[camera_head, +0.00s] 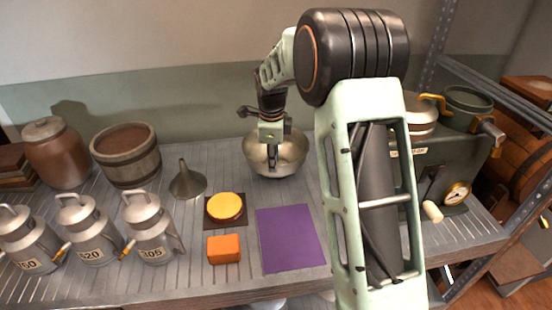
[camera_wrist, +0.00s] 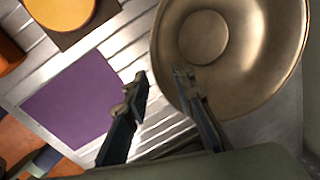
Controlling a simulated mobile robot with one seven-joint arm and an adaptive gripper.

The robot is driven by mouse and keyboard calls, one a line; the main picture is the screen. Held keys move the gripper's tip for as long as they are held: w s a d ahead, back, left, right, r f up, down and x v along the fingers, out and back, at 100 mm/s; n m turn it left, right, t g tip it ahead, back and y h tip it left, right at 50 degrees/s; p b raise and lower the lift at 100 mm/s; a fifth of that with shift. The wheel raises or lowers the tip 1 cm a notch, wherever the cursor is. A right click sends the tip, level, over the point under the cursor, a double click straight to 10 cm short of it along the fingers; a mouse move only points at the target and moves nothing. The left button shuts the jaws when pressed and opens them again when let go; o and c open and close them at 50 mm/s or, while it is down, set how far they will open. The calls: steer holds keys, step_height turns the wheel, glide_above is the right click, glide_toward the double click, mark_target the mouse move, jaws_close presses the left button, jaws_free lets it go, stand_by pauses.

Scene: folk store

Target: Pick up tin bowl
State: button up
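The tin bowl (camera_head: 287,163) is a shiny, round, brassy metal bowl standing upright on the slatted metal counter, behind the purple mat. In the wrist view the bowl (camera_wrist: 262,60) fills the upper right, and I look down into its empty inside. My gripper (camera_head: 271,141) points down at the bowl and hides part of it. In the wrist view my gripper (camera_wrist: 160,76) is open, with one finger over the bowl's inside and the other outside its left rim. The rim lies between the fingers, with visible space around it. I cannot tell whether either finger touches it.
A purple mat (camera_head: 290,240), an orange block (camera_head: 224,249) and a yellow round thing (camera_head: 226,206) on a dark square lie in front. A funnel (camera_head: 187,182), a wooden tub (camera_head: 127,160) and several milk cans (camera_head: 150,228) stand left. A green scale (camera_head: 470,160) stands right.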

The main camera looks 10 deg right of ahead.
steer(key=f, duration=0.2)
steer(key=w+f, duration=0.1)
steer(key=f, duration=0.2)
steer(key=shift+w+b, duration=0.1)
steer(key=shift+b, duration=0.2)
steer(key=shift+c, duration=0.2)
jaws_close()
steer(key=shift+a, duration=0.1)
